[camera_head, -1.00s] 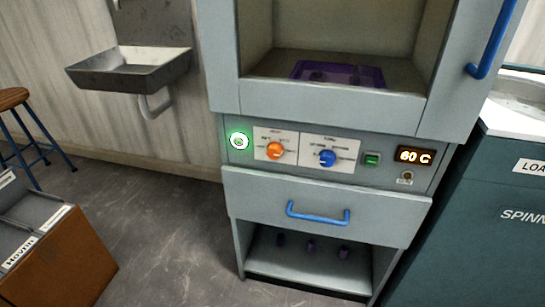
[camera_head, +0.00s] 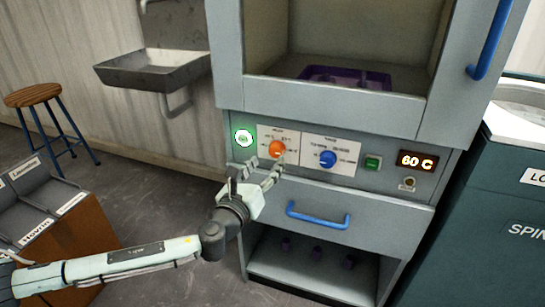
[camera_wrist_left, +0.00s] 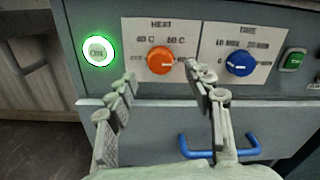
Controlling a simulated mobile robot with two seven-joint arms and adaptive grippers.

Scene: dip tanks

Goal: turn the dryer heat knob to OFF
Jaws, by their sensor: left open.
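The orange heat knob (camera_head: 277,149) is on a white label plate marked HEAT, at the left of the dryer's control panel. It also shows in the left wrist view (camera_wrist_left: 160,60); its exact pointer direction is too small to read surely. My left gripper (camera_head: 268,166) is open and empty, just in front of and below the knob. In the left wrist view the two fingers (camera_wrist_left: 163,72) stand either side of the knob, apart from it. The dryer display (camera_head: 417,160) reads 60 C. My right gripper is not in view.
A blue time knob (camera_head: 328,158) and green button (camera_head: 372,163) are to the right. A lit green ON light (camera_head: 243,138) is to the left. A drawer with a blue handle (camera_head: 318,216) is below. A purple tray (camera_head: 375,80) lies in the chamber above.

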